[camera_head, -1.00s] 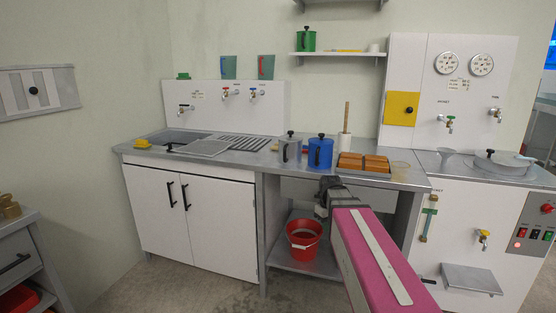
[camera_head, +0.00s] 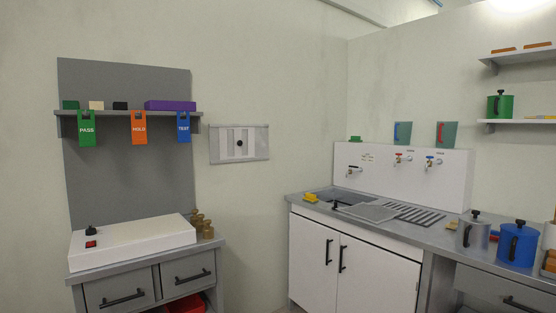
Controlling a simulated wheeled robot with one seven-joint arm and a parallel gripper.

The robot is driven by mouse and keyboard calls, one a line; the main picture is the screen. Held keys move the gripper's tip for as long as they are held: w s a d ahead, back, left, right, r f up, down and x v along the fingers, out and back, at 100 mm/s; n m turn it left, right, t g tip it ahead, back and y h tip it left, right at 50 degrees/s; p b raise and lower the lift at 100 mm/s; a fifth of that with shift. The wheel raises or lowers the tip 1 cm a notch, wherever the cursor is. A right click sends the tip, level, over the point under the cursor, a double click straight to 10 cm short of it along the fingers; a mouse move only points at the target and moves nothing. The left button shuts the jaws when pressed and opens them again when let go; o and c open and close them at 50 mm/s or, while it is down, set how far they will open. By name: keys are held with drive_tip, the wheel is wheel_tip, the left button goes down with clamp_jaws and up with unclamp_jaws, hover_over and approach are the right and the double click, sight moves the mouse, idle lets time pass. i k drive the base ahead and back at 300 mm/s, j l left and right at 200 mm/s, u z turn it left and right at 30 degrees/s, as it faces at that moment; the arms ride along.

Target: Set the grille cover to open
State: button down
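The grille cover (camera_head: 232,143) is a small grey framed panel on the back wall, left of the sink counter. Wide pale bars and narrower darker strips show side by side, and from here I cannot tell how far the slots are open. My gripper and arm are outside this view. Nothing touches the grille cover.
Below left of the grille stands a grey drawer cabinet (camera_head: 140,283) with a white box (camera_head: 133,241) and brass weights (camera_head: 203,226). A shelf (camera_head: 130,113) with hanging tags is above. The sink counter (camera_head: 400,226) is right. Wall around the grille is bare.

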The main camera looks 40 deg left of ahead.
sight(238, 142)
drive_tip(key=u, duration=1.9)
